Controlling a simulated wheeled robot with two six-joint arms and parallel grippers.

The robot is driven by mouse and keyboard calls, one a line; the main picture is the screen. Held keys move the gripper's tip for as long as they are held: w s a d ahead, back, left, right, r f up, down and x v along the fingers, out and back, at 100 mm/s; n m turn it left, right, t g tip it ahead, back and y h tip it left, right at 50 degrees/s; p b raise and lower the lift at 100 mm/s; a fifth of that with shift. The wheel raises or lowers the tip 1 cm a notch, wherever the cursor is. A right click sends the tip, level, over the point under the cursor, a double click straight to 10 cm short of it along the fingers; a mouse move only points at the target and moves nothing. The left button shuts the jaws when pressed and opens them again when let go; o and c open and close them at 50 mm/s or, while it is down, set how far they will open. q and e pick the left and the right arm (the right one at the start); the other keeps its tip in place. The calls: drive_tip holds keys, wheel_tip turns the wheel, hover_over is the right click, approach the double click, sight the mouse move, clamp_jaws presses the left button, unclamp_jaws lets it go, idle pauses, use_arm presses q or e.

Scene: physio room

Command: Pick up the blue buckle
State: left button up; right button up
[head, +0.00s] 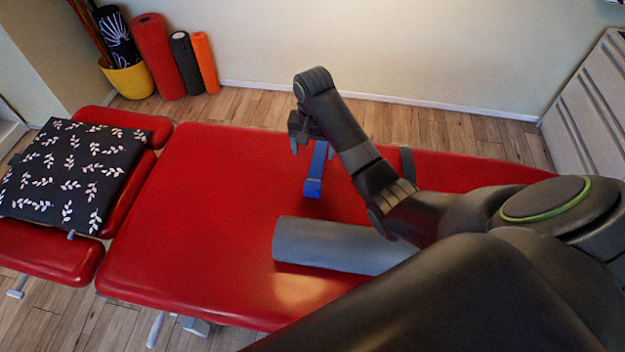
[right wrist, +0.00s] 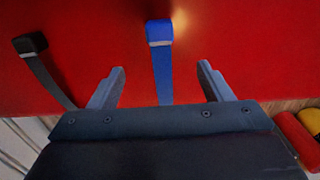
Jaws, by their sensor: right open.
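The blue buckle (head: 312,188) lies on the red treatment table (head: 200,215) at the near end of a blue strap (head: 318,160). It also shows in the right wrist view (right wrist: 159,32), at the top centre, beyond my fingertips. My right gripper (head: 307,138) is over the far side of the table, above the strap. In the right wrist view the right gripper (right wrist: 161,75) is open and empty, with the blue strap running between its two fingers. Part of the strap's far end is hidden by the gripper. My left gripper is not in view.
A grey roll (head: 325,245) lies on the table nearer than the buckle. A dark strap (head: 408,165) with a black buckle (right wrist: 30,44) lies to one side. A black leaf-patterned cushion (head: 70,175) rests at the left end. The table's left-middle is clear.

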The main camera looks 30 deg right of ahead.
hover_over(313, 184)
wheel_tip(313, 184, down, 10)
drive_tip(key=shift+w+r, duration=0.1)
drive_tip(key=shift+f, duration=0.35)
wheel_tip(313, 184, down, 4)
drive_tip(key=shift+r+p, duration=0.1)
drive_tip(key=shift+p, duration=0.3)
drive_tip(key=shift+f, duration=0.65)
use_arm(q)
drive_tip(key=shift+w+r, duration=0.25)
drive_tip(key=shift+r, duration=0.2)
use_arm(e)
drive_tip(key=c, duration=1.1)
drive_tip(key=shift+r, duration=0.1)
